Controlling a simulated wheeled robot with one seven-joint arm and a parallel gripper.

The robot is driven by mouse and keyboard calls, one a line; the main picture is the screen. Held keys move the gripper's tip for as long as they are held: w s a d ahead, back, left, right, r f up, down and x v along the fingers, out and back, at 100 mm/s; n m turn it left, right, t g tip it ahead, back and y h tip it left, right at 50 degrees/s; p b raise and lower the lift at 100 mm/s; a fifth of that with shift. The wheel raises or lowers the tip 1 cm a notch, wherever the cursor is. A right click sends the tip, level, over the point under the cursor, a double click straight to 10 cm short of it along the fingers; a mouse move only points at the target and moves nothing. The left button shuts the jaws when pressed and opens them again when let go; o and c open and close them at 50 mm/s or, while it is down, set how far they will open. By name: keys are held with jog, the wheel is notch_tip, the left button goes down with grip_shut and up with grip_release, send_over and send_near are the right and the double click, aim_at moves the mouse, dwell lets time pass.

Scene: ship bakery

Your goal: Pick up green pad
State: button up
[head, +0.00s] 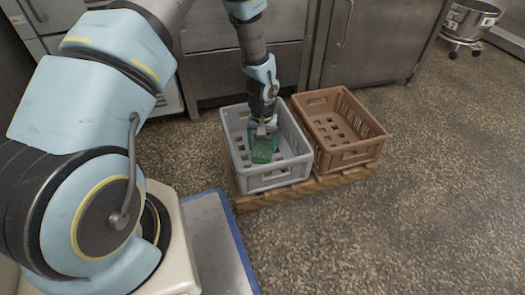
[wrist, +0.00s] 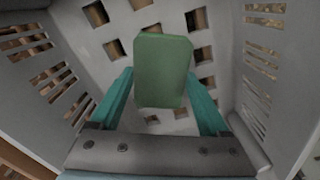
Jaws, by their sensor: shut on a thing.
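The green pad (head: 262,150) is a small block with rounded corners. My gripper (head: 264,142) is shut on it, inside or just above the grey crate (head: 278,180). In the wrist view the pad (wrist: 162,70) sits between the two teal fingers of my gripper (wrist: 162,92), with the crate's slotted floor (wrist: 120,40) behind it. I cannot tell whether the pad touches the crate floor.
A brown crate (head: 353,156) stands to the right of the grey one, and it looks empty. Both rest on a wooden pallet (head: 300,192). Metal cabinets (head: 370,45) stand behind. A wheeled metal pot (head: 466,22) is at the far right. Speckled floor at the right is clear.

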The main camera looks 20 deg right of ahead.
aim_at(262, 148)
jog(key=c, duration=0.4)
notch_tip(262, 148, up, 10)
jog(key=p, duration=0.5)
jog(key=shift+c, duration=0.2)
